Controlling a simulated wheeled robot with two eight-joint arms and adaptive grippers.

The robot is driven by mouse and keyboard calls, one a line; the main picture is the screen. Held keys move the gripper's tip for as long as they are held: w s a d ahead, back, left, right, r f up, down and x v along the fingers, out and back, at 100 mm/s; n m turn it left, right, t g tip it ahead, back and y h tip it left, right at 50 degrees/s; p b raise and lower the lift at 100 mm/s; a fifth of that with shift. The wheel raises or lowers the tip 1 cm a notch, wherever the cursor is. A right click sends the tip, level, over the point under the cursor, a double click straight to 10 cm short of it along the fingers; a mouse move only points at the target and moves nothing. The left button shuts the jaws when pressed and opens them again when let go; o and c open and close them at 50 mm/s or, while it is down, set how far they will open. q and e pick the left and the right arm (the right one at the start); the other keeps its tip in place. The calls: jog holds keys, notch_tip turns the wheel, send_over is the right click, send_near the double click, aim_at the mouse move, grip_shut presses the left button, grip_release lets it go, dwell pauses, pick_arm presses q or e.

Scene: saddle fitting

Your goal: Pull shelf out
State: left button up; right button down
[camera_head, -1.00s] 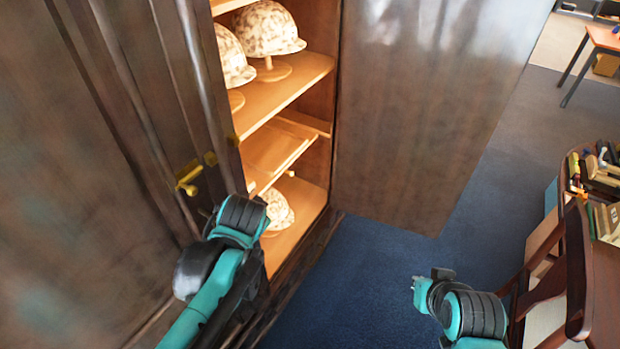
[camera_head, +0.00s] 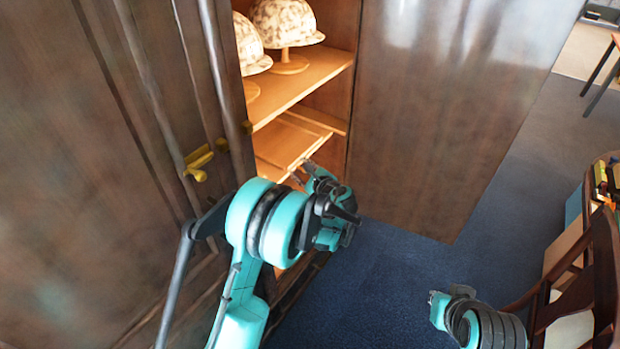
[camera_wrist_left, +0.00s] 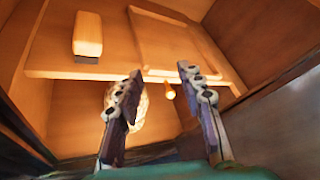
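The wooden shelf (camera_head: 283,143) is the middle board inside the open cabinet, below the helmets. In the left wrist view the shelf's front edge (camera_wrist_left: 220,80) runs across, with a small round knob (camera_wrist_left: 169,92) on it. My left gripper (camera_head: 302,172) is at the front of the shelf. In the left wrist view its two fingers (camera_wrist_left: 160,72) are apart, with nothing gripped. The knob appears between them; I cannot tell whether the fingers reach around it. My right gripper (camera_head: 436,300) is over the blue floor, away from the shelf; its fingers are too small to read.
Helmets (camera_head: 287,22) on stands fill the upper shelf (camera_head: 310,75). The open right door (camera_head: 435,120) stands beside the opening. The left door (camera_head: 110,150), with a brass handle (camera_head: 197,165), is near my left arm. A wooden chair (camera_head: 570,260) is at right. Blue floor (camera_head: 390,270) is free.

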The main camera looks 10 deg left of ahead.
pick_arm(q)
jog(key=w+d+f+m+t+y+b, duration=0.1)
jog(key=w+d+f+m, duration=0.15)
jog(key=f, duration=0.35)
jog(key=w+d+f+m+t+y+b, duration=0.1)
jog(key=d+f+m+t, duration=0.1)
jog(key=f+m, duration=0.25)
jog(key=b+x, duration=0.1)
jog(key=x, duration=0.6)
jog(key=shift+w+f+n+b, duration=0.2)
jog(key=shift+w+n+b, duration=0.1)
jog(key=shift+w+b, duration=0.1)
jog(key=shift+a, duration=0.1)
jog(key=shift+s, duration=0.1)
grip_shut()
